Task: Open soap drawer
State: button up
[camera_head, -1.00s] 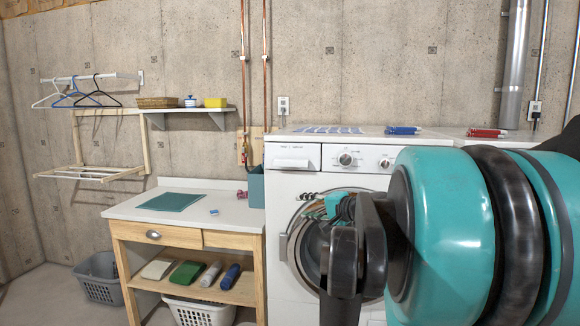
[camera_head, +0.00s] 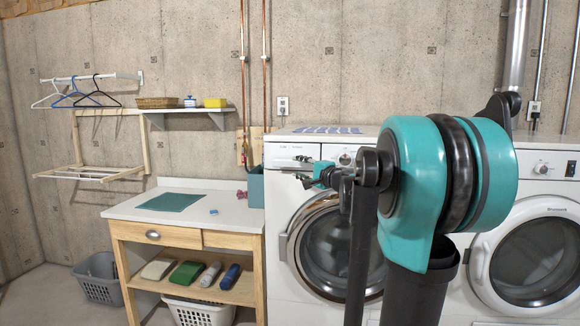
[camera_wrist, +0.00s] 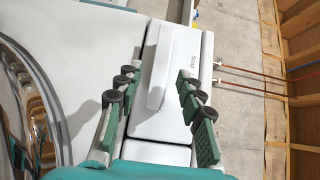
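The soap drawer is the white panel at the upper left of the left washer's front, looking shut in the head view (camera_head: 284,151). In the wrist view the drawer (camera_wrist: 180,95) fills the middle, turned sideways, with the word "Soap" and a raised handle lip (camera_wrist: 158,68). My gripper (camera_head: 298,168) is at the drawer's front and hides part of it. In the wrist view my gripper (camera_wrist: 155,85) is open, one green-padded finger on each side of the handle lip. I cannot tell whether the fingers touch the drawer.
The left washer's round door (camera_head: 335,245) is below my gripper. A second front-loading machine (camera_head: 530,250) stands to the right. A wooden table (camera_head: 225,222) with a teal box (camera_head: 256,188) stands left of the washer. Pipes run up the concrete wall behind.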

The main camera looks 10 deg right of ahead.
aim_at(290, 165)
jog(key=x, duration=0.6)
jog(key=shift+s, duration=0.15)
grip_shut()
